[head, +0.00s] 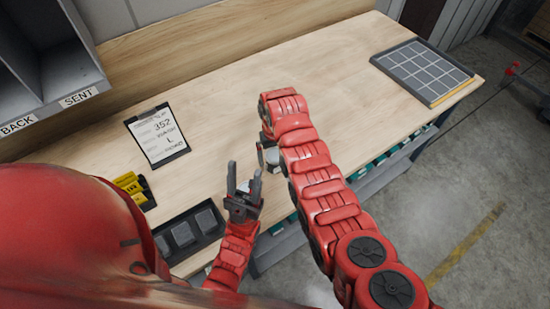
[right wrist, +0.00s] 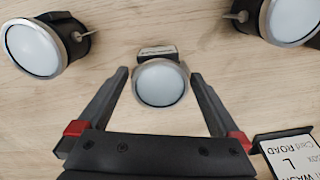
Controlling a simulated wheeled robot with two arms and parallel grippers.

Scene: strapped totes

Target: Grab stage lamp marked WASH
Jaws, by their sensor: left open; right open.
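Three stage lamps with pale round lenses show in the right wrist view: one in the middle (right wrist: 160,84), one at the upper left (right wrist: 34,50) and one at the upper right (right wrist: 290,20). The middle lamp has a small plate behind it, too small to read, so I cannot tell which lamp is marked WASH. My right gripper (right wrist: 160,74) is open, its fingers on either side of the middle lamp, apart from it. In the head view my right arm hides most of the lamps. My left gripper (head: 244,176) is open and empty above the bench's front edge.
A clipboard card (head: 158,136) lies on the wooden bench (head: 215,85); a card also shows in the right wrist view (right wrist: 292,155). Yellow labelled pieces (head: 130,187) and a dark tray (head: 158,238) are at the left. A gridded tray (head: 378,60) sits at the far right. The bench's back middle is clear.

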